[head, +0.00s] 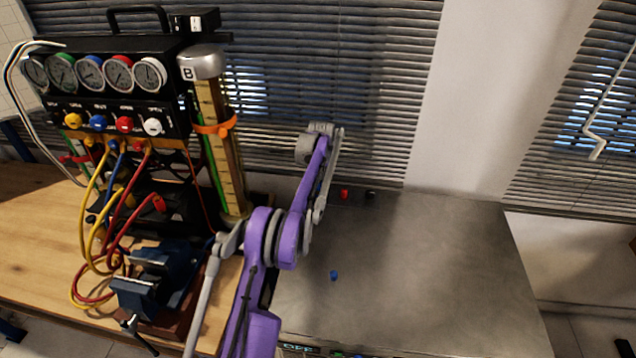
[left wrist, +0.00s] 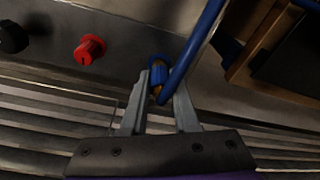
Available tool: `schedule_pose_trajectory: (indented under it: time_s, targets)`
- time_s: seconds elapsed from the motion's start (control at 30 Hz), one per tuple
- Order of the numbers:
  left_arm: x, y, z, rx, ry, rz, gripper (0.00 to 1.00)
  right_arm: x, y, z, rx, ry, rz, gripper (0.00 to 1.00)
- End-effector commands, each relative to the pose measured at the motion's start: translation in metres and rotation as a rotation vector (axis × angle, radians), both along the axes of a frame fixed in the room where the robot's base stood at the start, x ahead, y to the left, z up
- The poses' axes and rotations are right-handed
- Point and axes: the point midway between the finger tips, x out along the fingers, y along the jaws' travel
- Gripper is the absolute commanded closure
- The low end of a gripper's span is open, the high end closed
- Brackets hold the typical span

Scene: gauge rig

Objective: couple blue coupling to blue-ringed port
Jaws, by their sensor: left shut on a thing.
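My left gripper (left wrist: 162,90) is shut on the blue coupling (left wrist: 158,66), which has a blue collar and a brass part between the two fingers. A blue hose (left wrist: 202,38) runs from beside it toward the top right of the left wrist view. In the head view my purple arm hides the gripper's fingertips and the coupling. The gauge rig (head: 120,112) stands at the left, with coloured hoses at its lower row. I cannot make out the blue-ringed port there. My right gripper is not in view.
A red knob (head: 344,194) and a black knob (head: 370,195) sit at the back of the metal table (head: 440,270). A small blue piece (head: 334,275) lies on it. A vise (head: 150,280) and looped hoses stand at the left. The metal table's right part is clear.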

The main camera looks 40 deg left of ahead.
Motion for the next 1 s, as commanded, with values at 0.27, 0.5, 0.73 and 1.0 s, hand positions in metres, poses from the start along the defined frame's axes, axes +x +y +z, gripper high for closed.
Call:
schedule_pose_trajectory:
  time_s: [0.27,0.5,0.73,1.0]
  targets:
    - [0.0002,-0.0001,-0.0039,0.000,0.000,0.000,1.00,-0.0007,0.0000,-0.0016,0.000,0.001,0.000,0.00]
    - [0.0001,-0.0001,-0.0038,0.000,0.000,0.000,1.00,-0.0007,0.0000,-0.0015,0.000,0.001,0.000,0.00]
    - [-0.0001,-0.0001,-0.0061,0.000,0.000,0.000,1.00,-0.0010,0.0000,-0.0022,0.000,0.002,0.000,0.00]
    - [0.0001,-0.0001,-0.0086,0.000,0.000,0.000,1.00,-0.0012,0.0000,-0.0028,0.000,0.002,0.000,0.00]
